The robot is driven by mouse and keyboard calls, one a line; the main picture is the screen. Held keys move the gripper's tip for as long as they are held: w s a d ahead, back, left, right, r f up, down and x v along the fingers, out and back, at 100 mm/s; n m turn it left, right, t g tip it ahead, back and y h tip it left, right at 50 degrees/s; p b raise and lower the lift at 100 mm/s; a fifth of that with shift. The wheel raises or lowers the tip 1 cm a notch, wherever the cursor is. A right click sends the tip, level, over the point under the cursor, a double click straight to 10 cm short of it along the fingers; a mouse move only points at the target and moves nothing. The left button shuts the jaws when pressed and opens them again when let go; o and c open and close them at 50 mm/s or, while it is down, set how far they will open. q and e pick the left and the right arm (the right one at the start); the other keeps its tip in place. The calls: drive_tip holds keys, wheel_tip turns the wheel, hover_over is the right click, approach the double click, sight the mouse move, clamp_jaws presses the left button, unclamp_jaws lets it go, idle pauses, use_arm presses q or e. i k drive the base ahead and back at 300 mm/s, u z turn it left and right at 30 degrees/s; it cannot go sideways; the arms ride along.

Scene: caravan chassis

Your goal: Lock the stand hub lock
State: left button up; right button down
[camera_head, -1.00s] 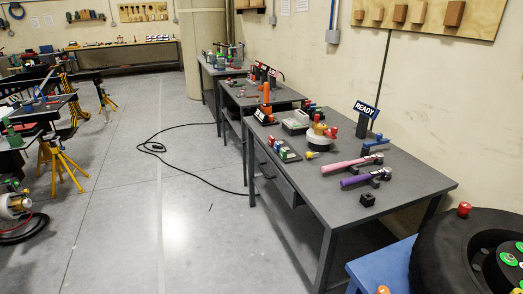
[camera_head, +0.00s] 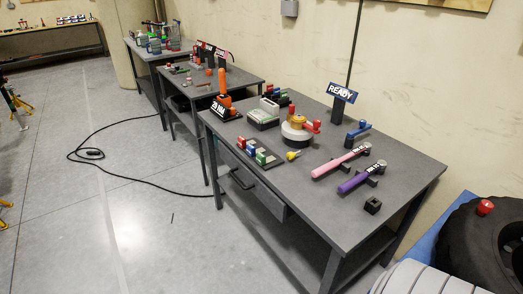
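No part in view is plainly marked as the stand hub lock. A round white and yellow device (camera_head: 298,129) with red handles stands on the near grey workbench (camera_head: 335,217). A blue lever-like piece (camera_head: 357,131) stands to its right, near a "READY" sign (camera_head: 341,92). I cannot tell whether either piece belongs to the lock. Neither of my grippers shows in the view.
Pink (camera_head: 340,162) and purple (camera_head: 362,177) handled tools lie on the near bench. A black tyre (camera_head: 470,245) with a red knob (camera_head: 485,207) stands at lower right. A black cable (camera_head: 125,177) crosses the floor. The floor to the left is mostly clear.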

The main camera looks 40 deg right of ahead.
sight(290, 156)
drive_tip(key=z, duration=0.3)
drive_tip(key=i, duration=1)
drive_tip(key=z, duration=0.5)
